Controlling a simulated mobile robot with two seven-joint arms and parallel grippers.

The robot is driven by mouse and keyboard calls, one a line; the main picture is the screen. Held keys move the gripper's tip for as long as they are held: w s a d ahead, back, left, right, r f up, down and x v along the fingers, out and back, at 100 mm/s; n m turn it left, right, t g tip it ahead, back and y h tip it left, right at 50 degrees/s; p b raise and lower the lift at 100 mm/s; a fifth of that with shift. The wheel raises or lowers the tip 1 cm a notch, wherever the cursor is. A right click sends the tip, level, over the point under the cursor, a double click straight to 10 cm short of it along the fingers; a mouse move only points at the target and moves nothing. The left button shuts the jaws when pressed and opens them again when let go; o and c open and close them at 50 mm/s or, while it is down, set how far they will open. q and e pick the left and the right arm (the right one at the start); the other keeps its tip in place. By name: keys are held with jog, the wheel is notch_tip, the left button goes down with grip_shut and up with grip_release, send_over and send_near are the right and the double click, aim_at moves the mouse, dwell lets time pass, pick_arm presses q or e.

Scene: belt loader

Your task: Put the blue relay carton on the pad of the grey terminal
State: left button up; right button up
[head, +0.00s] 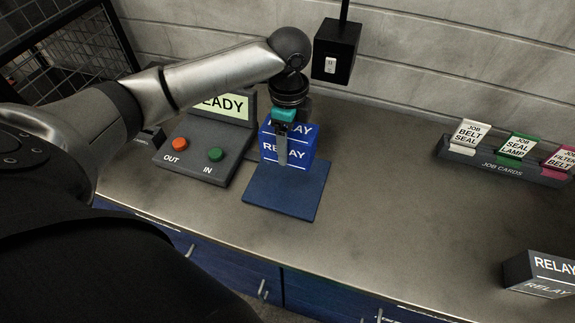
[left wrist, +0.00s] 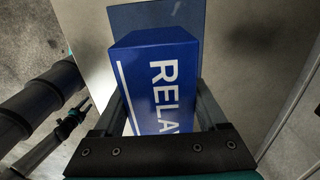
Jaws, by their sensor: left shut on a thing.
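The blue relay carton (head: 295,143) is upright in my left gripper (head: 283,150), which is shut on it from above. In the left wrist view the carton (left wrist: 160,80) sits between the two fingers. It is over the back part of the flat blue pad (head: 285,195); I cannot tell whether it touches it. The pad (left wrist: 165,15) also shows behind the carton in the left wrist view. The grey terminal (head: 203,160) stands left of the pad, its lit screen reading "EADY", the rest hidden by my arm. It has an orange OUT button (head: 180,144) and a green IN button (head: 216,154).
A dark carton (head: 540,274) marked RELAY stands at the counter's right edge. A job card rack (head: 500,161) with several cards is at the back right. A black box (head: 336,50) hangs on the wall. The counter (head: 400,210) is clear between pad and rack.

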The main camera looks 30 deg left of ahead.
pick_arm(q)
notch_tip(320, 180, down, 9)
jog(key=shift+f+b, duration=0.1)
jog(key=shift+b, duration=0.55)
jog(key=shift+f, duration=0.15)
jog(key=o, duration=1.4)
jog(key=shift+o, duration=0.2)
notch_tip(320, 180, up, 12)
jog(key=shift+r+p, duration=0.15)
jog(key=shift+p, duration=0.8)
